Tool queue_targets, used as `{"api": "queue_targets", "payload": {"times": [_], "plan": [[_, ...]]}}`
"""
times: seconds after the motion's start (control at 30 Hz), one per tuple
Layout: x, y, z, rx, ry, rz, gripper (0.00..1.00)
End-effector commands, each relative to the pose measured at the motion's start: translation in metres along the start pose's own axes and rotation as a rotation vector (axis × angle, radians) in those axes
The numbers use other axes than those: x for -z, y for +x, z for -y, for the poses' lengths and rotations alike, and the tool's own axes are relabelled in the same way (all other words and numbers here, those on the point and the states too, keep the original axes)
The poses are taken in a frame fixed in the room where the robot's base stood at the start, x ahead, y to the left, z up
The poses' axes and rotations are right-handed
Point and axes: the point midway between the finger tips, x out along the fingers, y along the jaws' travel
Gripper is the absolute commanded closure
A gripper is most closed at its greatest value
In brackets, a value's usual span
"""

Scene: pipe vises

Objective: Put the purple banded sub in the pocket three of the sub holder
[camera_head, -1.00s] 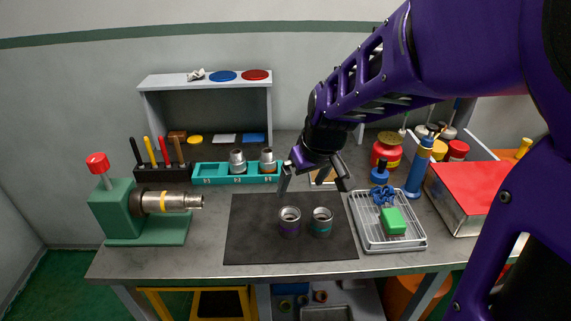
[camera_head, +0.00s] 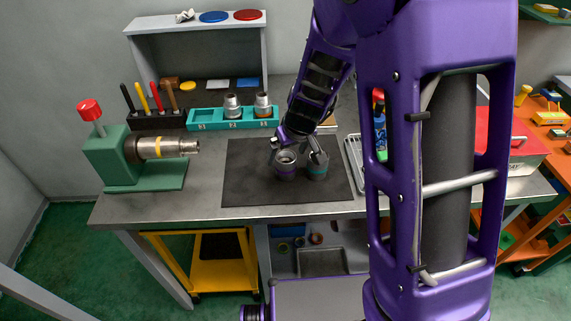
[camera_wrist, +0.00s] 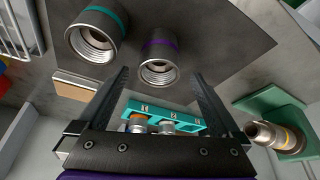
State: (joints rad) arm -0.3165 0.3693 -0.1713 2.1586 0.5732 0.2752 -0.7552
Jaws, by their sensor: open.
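The purple banded sub (camera_head: 286,165) stands upright on the dark mat (camera_head: 245,185), left of a teal banded sub (camera_head: 318,168). In the wrist view the purple banded sub (camera_wrist: 159,66) has its open end toward me, with the teal banded sub (camera_wrist: 96,38) to its left. My gripper (camera_head: 297,148) is open and empty, close above the subs. In the wrist view its fingertips (camera_wrist: 160,72) lie on either side of the purple sub. The teal sub holder (camera_head: 205,124) has subs in its middle and right pockets; its left pocket looks empty. Its labels are tiny.
A green vise (camera_head: 108,160) clamps a yellow-banded pipe on the left. My arm hides much of the right bench, including part of the wire tray. The mat's left part is clear.

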Motion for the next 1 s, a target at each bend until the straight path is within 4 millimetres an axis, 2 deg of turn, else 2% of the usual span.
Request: {"api": "queue_targets", "payload": {"times": [0.03, 0.2, 0.5, 1.0], "plan": [[-0.003, 0.012, -0.001, 0.001, 0.002, 0.004, 0.0], [-0.002, 0.032, -0.002, 0.001, 0.001, 0.002, 0.0], [-0.001, 0.036, -0.001, 0.001, 0.0, 0.0, 0.0], [-0.001, 0.035, -0.001, 0.001, 0.0, 0.0, 0.9]]}}
